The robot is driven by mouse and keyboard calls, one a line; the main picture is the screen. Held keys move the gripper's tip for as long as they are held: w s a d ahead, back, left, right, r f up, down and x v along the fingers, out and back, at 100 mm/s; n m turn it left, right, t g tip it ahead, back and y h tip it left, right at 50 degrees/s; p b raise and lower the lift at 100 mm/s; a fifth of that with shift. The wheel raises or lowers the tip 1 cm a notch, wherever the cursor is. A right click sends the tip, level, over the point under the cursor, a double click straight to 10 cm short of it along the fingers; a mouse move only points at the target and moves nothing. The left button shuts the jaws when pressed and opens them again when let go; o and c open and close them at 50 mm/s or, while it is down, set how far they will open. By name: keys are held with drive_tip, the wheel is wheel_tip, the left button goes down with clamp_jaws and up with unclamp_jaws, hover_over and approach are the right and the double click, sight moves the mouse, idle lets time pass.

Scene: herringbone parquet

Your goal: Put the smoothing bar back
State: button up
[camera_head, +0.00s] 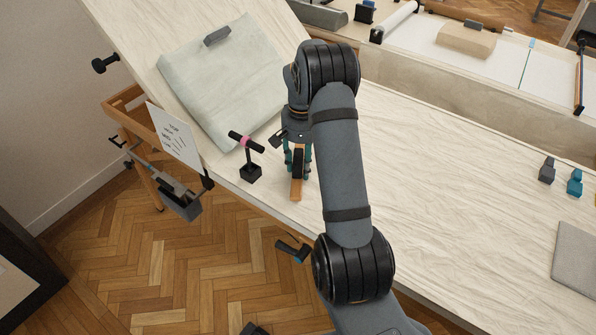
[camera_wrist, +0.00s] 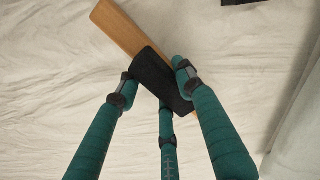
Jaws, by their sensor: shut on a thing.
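The smoothing bar appears to be the wooden bar (camera_head: 296,189) with a black sleeve or grip, below my gripper in the head view. In the wrist view its bare wood (camera_wrist: 118,28) runs up and left from the black grip (camera_wrist: 152,73). My gripper (camera_head: 298,163) has its teal fingers closed around the black part; the fingertips (camera_wrist: 158,88) also show in the wrist view. The bar is over the pale worktable (camera_head: 430,165) near its front edge. I cannot tell whether it touches the surface.
Left of the gripper stands a small black stand (camera_head: 250,172) with a black, pink-banded tool (camera_head: 245,142) on top. A grey-green cloth-like pad (camera_head: 225,85) lies behind it. Small dark and blue blocks (camera_head: 575,183) and a grey board (camera_head: 577,260) are at right. The table's middle is clear.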

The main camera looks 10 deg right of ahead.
drive_tip(key=shift+f, duration=0.15)
drive_tip(key=o, duration=1.4)
drive_tip(key=o, duration=0.3)
wheel_tip(320, 180, up, 10)
drive_tip(key=p, duration=0.8)
wheel_tip(320, 180, up, 12)
drive_tip(key=shift+r, duration=0.1)
drive_tip(key=shift+f, duration=0.2)
idle(0.4)
